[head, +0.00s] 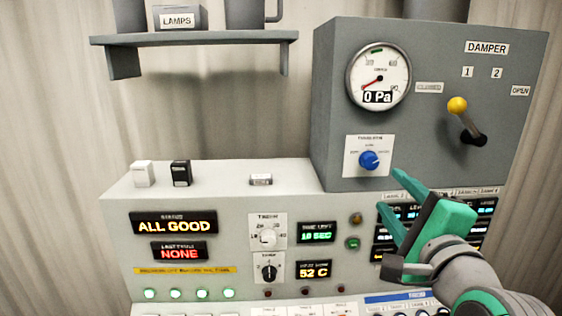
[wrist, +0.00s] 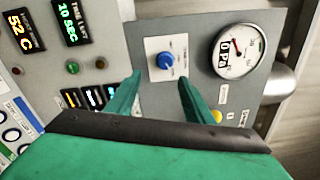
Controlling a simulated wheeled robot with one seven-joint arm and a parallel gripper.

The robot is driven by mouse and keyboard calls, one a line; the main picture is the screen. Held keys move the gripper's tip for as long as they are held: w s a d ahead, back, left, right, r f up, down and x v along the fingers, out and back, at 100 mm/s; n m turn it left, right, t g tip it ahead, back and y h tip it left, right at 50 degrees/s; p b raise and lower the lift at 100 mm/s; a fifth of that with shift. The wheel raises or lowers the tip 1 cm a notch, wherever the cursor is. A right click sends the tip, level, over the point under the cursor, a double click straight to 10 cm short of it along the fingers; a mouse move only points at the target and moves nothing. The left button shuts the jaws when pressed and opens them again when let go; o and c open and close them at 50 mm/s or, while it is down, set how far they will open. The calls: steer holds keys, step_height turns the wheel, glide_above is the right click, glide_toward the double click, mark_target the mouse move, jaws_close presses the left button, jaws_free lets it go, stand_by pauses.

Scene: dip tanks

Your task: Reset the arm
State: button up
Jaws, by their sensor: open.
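My gripper (head: 418,192) is at the right of the head view, its green fingers apart and empty. It hangs in front of the control panel, below the grey damper box. In the wrist view my gripper (wrist: 160,88) shows its two fingers on either side of the blue knob (wrist: 165,61), with nothing held. The blue knob also shows in the head view (head: 369,160), on a white plate. I cannot tell how far the fingertips are from it. My forearm hides part of the panel's lower right.
A pressure gauge (head: 378,79) reads 0 Pa. The damper lever (head: 466,120) has a yellow ball. The console (head: 215,190) shows ALL GOOD, NONE, 10 SEC and 52 C. A shelf (head: 190,38) hangs at upper left. Small blocks (head: 181,173) stand on the console top.

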steer(key=w+a+f+n+g+h, duration=0.1)
steer(key=a+f+n, duration=0.15)
steer(key=f, duration=1.15)
steer(key=w+a+f+n+g+h, duration=0.1)
steer(key=w+a+f+n, duration=0.15)
steer(key=f, duration=1.25)
steer(key=s+a+f+n, duration=0.3)
steer(key=s+a+f, duration=0.1)
steer(key=s+f, duration=0.2)
steer(key=s+a+f+n, duration=0.4)
steer(key=s+f, duration=0.3)
steer(key=f, duration=0.1)
steer(key=s+a+f+n+y, duration=0.1)
steer(key=s+a+f+n, duration=0.2)
steer(key=s+f, duration=0.3)
steer(key=shift+s+a+f+n+g, duration=0.4)
steer(key=shift+s+a, duration=0.35)
steer(key=s+a+n+y, duration=0.1)
steer(key=s+a+n, duration=0.2)
steer(key=s, duration=0.5)
steer(key=s+a+n+y, duration=0.1)
steer(key=s+a, duration=0.3)
steer(key=s, duration=0.5)
steer(key=shift+a+f+n, duration=0.15)
steer(key=shift+a+n, duration=0.05)
steer(key=shift+n, duration=0.7)
steer(key=shift+w, duration=0.15)
